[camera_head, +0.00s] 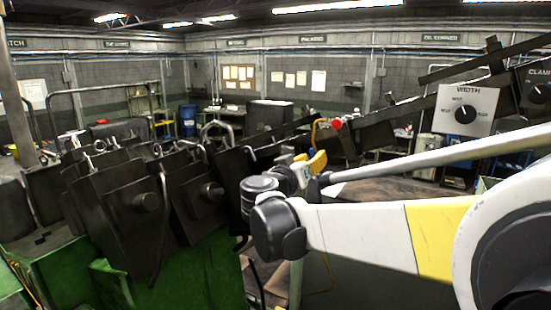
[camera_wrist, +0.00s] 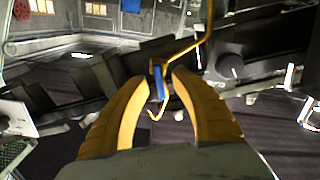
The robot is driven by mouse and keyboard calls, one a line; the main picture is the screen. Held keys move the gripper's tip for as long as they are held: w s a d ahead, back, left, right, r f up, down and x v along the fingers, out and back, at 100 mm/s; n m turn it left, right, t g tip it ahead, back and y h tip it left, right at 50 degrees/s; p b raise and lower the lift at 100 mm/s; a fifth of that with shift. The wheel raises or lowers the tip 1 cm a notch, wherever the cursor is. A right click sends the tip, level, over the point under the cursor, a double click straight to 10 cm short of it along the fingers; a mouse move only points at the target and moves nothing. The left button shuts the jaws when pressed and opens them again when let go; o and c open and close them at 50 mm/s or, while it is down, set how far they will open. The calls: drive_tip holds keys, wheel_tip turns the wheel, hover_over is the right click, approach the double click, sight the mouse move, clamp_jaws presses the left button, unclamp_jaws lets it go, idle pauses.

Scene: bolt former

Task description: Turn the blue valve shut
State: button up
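The blue valve (camera_wrist: 158,82) shows in the wrist view as a short narrow blue handle by a thin yellow pipe (camera_wrist: 188,50). The pipe bends down from the upper right and ends in a hook below the handle. My gripper (camera_wrist: 159,77) has its two yellow fingers apart, one on each side of the blue handle. I see gaps between the handle and the fingers; how far it is in depth, I cannot tell. In the head view my gripper (camera_head: 317,163) is mid-picture, close to the yellow pipe (camera_head: 314,130).
A red knob (camera_head: 336,124) sits just behind my gripper on the dark machine. Dark machine blocks (camera_head: 120,200) on a green base (camera_head: 150,280) fill the left. A panel marked WIDTH (camera_head: 467,110) stands at right. A dark sloping beam runs behind the pipe.

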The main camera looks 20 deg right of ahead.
clamp_jaws()
drive_tip(key=shift+a+n, duration=0.1)
drive_tip(key=shift+n, duration=0.2)
drive_tip(key=shift+w+a+f+n+b, duration=0.15)
drive_tip(key=shift+n+b, duration=0.9)
drive_tip(key=shift+n, duration=1.2)
drive_tip(key=shift+w+f+n+b, duration=0.1)
drive_tip(key=shift+f+n+b, duration=0.2)
drive_tip(key=shift+n+b, duration=1.35)
drive_tip(key=shift+w+a+f+n+b, duration=0.15)
drive_tip(key=shift+n+b, duration=0.35)
drive_tip(key=shift+n, duration=2.3)
unclamp_jaws()
drive_tip(key=shift+d+f, duration=0.1)
